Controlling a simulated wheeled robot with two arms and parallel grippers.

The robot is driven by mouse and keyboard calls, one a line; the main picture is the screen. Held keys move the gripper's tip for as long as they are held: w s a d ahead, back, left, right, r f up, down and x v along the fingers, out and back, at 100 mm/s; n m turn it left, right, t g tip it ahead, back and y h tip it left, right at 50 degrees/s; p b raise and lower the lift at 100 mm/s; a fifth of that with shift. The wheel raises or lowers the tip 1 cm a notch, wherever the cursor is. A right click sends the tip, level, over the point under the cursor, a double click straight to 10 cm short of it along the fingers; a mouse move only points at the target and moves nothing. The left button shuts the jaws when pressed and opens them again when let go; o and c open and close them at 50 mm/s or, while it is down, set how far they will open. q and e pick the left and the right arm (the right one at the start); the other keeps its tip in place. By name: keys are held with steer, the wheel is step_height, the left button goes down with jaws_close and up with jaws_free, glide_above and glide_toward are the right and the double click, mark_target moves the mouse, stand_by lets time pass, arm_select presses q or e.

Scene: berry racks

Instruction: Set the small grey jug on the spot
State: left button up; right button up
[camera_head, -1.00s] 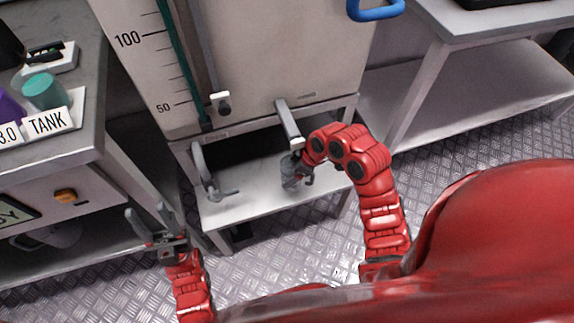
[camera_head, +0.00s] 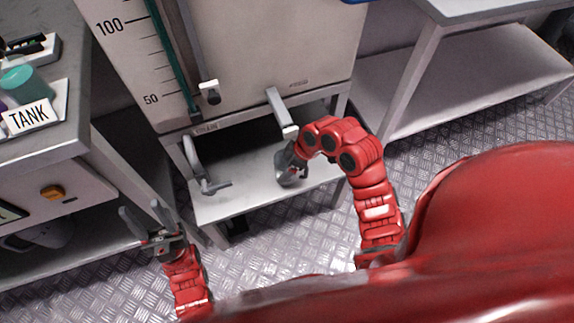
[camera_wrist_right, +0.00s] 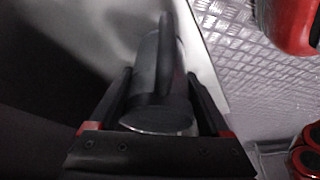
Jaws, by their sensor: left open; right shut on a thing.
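The small grey jug (camera_head: 290,170) is over the low white shelf (camera_head: 245,198) under the tank, below the grey spout (camera_head: 281,112). My right gripper (camera_head: 297,152) is shut on it. In the right wrist view the dark grey jug (camera_wrist_right: 160,85) lies between the two fingers of my right gripper (camera_wrist_right: 163,92). Whether the jug touches the shelf is hard to tell. My left gripper (camera_head: 150,222) is open and empty, in front of the left bench. I cannot make out a marked spot.
The tank (camera_head: 260,50) stands above the shelf. A grey bent-pipe fitting (camera_head: 203,175) is at the shelf's left. A bench at left holds a teal cup (camera_head: 25,84) and a TANK label (camera_head: 29,116). Another bench (camera_head: 480,75) is at right. The floor in front is clear.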

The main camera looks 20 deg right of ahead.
steer(key=shift+f, duration=0.25)
steer(key=o, duration=1.2)
steer(key=p+v, duration=0.8)
steer(key=v, duration=0.9)
steer(key=shift+s+d+r, duration=0.1)
steer(key=shift+d+r, duration=0.05)
